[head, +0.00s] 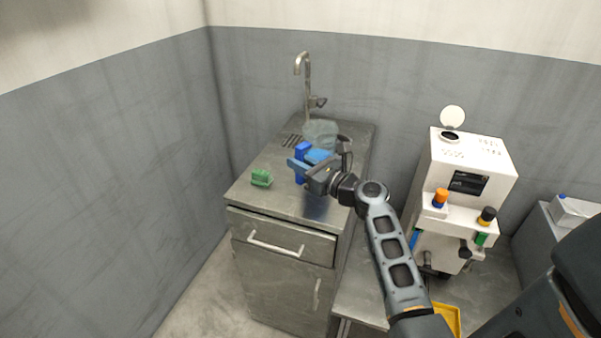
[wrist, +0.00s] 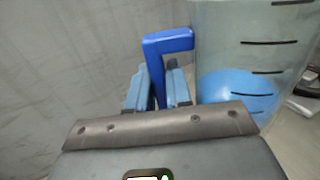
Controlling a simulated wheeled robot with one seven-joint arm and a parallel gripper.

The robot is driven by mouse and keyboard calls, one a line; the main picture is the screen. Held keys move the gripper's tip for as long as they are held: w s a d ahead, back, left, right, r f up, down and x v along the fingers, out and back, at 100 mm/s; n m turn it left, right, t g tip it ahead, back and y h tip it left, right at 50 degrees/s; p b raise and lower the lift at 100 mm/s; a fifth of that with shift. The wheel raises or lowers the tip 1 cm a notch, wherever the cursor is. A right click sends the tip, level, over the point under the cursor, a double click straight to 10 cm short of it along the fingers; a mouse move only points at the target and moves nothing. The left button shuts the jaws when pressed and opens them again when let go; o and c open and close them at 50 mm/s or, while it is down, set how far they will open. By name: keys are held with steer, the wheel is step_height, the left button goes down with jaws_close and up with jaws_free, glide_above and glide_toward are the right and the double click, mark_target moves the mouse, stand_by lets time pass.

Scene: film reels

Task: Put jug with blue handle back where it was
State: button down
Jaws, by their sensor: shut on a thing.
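The jug (head: 321,130) is clear with a blue handle (head: 301,149). It is at the steel sink cabinet, near the tap. In the wrist view, the blue handle (wrist: 168,42) runs down between my fingers, and the clear jug body (wrist: 250,40) with black level marks stands to the right. Something blue and rounded shows low in the jug body. My gripper (head: 298,168), with blue fingers, is shut on the handle; it also shows in the wrist view (wrist: 160,88). The jug looks upright. I cannot tell whether its base touches the cabinet top.
A green sponge-like object (head: 261,177) lies on the cabinet top (head: 265,203) left of my gripper. A tap (head: 306,85) rises behind the jug. A white machine (head: 465,160) with coloured knobs stands to the right.

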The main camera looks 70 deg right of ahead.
mark_target(300, 184)
steer(key=shift+f, duration=1.55)
steer(key=c, duration=1)
jaws_free()
steer(key=shift+c, duration=0.2)
steer(key=b+v, duration=0.1)
steer(key=v, duration=1.1)
